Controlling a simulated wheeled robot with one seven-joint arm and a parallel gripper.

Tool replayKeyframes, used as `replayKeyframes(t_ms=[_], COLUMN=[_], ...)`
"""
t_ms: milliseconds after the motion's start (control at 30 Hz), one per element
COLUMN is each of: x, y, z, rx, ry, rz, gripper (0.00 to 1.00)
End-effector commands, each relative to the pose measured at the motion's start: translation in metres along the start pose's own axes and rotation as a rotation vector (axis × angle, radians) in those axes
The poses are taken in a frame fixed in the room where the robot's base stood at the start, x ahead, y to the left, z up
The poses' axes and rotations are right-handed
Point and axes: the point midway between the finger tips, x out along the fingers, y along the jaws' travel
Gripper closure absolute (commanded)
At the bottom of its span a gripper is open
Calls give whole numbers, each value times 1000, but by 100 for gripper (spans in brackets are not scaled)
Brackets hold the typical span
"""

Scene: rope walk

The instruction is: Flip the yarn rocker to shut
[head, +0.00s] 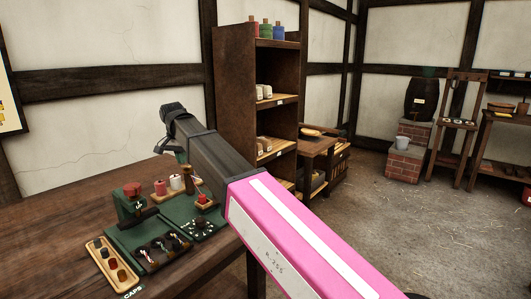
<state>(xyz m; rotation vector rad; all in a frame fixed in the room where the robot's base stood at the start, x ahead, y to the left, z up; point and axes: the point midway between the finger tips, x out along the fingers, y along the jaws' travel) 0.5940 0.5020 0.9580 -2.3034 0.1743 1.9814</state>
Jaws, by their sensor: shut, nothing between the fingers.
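My arm reaches across the workbench from the lower right, and its dark end hangs over the bench's back part. My gripper (180,156) shows small below it, shut and empty, pointing down above the yarn spools. A pink spool (160,188) and a white spool (177,183) stand on a small wooden tray. A green device with a red top (132,190) stands to their left, on a green board. I cannot make out which part is the yarn rocker or its position. My arm hides part of the bench's right side.
On the workbench (50,230), a wooden tray of caps (97,246) lies at the front left. Green trays with small parts (160,249) lie beside it. A tall shelf (234,85) stands behind my arm. Open floor (440,230) lies to the right.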

Motion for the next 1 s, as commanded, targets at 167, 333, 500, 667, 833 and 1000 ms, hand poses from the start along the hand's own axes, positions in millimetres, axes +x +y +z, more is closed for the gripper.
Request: replayKeyframes(t_ms=[167,333,500,667,833,1000], x=[-4,-14,-26,-37,-48,-60], y=[0,0,0,0,0,0], z=[0,-2,-4,-6,-8,-9], rx=[0,0,0,0,0,0], ry=[0,0,1,0,1,0], rz=[0,0,-1,0,-1,-1], gripper=[100,100,100,100,100,100])
